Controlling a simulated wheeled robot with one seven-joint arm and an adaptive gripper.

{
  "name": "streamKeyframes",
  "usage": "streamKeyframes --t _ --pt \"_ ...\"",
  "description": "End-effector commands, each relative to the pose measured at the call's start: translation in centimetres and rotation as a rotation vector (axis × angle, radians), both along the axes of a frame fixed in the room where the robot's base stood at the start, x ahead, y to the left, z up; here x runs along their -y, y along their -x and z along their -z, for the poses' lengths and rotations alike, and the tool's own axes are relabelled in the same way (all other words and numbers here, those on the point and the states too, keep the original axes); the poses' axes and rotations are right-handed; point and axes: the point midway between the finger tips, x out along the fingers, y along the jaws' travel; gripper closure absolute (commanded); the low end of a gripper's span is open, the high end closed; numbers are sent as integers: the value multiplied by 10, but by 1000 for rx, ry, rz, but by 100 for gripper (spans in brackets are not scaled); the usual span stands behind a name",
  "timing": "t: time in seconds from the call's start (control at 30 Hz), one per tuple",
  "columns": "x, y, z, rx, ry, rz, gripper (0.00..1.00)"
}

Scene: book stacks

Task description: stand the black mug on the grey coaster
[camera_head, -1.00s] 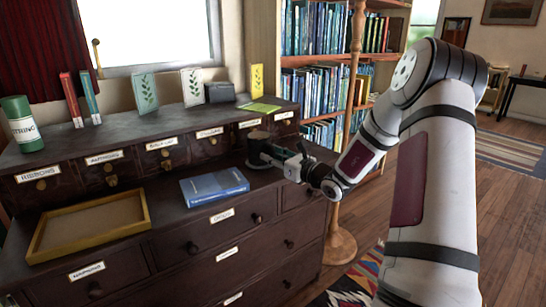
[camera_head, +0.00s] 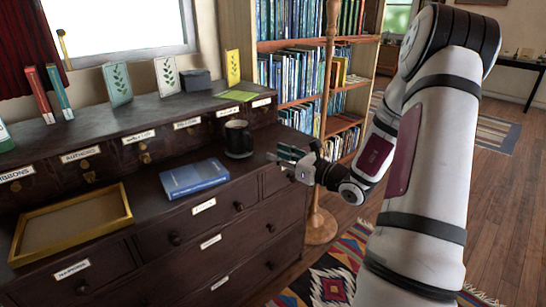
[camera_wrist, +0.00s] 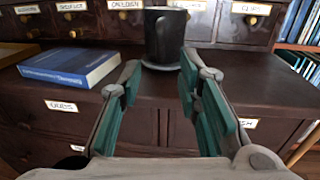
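The black mug (camera_head: 238,136) stands upright on the lower top of the dark cabinet, right of the blue book and in front of the small drawers. In the wrist view the mug (camera_wrist: 165,34) is straight ahead, beyond the fingertips. A thin grey disc, seemingly the grey coaster (camera_wrist: 162,67), shows under its base, with most of it hidden by the mug. My gripper (camera_head: 279,155) is open and empty, right of the mug and apart from it. In the wrist view its two green-padded fingers (camera_wrist: 160,72) are spread with a clear gap between them.
A blue book (camera_head: 194,178) lies left of the mug. A yellow-rimmed tray (camera_head: 128,203) is farther left. Small books and a green sheet (camera_head: 237,95) are on the upper shelf. A wooden pole (camera_head: 326,110) stands behind my gripper.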

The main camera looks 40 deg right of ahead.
Motion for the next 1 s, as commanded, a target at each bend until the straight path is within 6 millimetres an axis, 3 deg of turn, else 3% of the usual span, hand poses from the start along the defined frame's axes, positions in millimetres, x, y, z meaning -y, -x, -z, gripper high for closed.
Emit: streamKeyframes --t 0.17,0.27,0.37,0.47,0.6,0.7,0.83,1.0 --pt "-1 3 -1 0 4 -5 69" --pt "-22 -1 -11 3 45 -67 69" --pt "-72 -4 -32 9 145 -217 69" --pt "-143 5 -57 19 294 -437 69" --pt "-239 43 -80 40 527 -765 69" --pt "-293 83 -88 56 693 -986 69" --pt "-341 143 -90 83 918 -1257 69" --pt "-366 225 -86 120 1225 -1575 69"
